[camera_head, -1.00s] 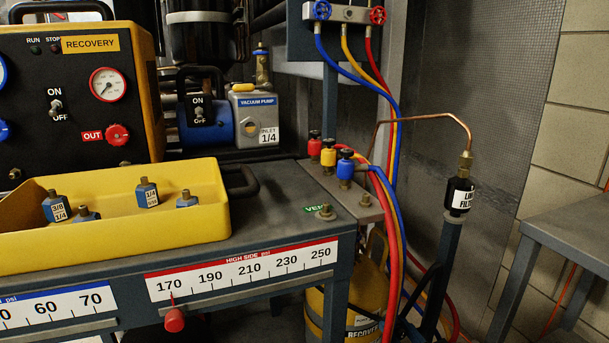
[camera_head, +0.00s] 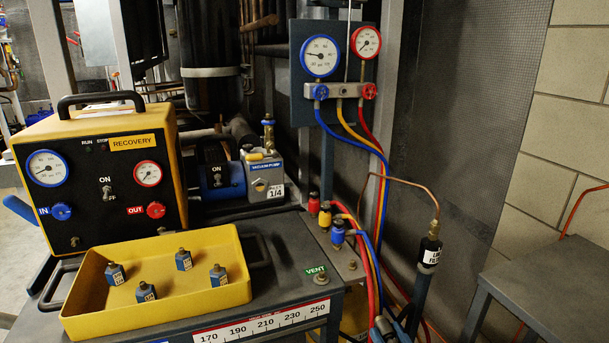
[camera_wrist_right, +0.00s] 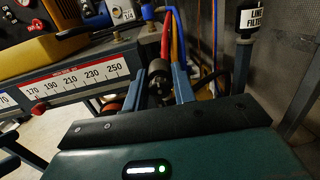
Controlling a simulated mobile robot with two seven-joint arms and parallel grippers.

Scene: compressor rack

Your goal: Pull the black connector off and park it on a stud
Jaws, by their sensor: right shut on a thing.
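My right gripper (camera_head: 386,328) is at the bottom edge of the head view, beside the hanging hoses and right of the bench corner. In the right wrist view its fingers (camera_wrist_right: 162,88) are shut on a dark cylindrical piece, the black connector (camera_wrist_right: 158,71). Its far end is partly hidden. Bare brass studs stand on the side ledge, one near the VENT label (camera_head: 321,277) and one behind it (camera_head: 352,265). Red (camera_head: 313,203), yellow (camera_head: 325,214) and blue (camera_head: 338,233) fittings stand on the same ledge. My left gripper is not in view.
Red, yellow and blue hoses (camera_head: 379,200) hang from the gauge manifold (camera_head: 340,91) close to the gripper. A black filter (camera_head: 429,253) stands on a post at right. A yellow tray (camera_head: 100,313) with several blue fittings is on the bench. A grey table (camera_head: 540,285) stands far right.

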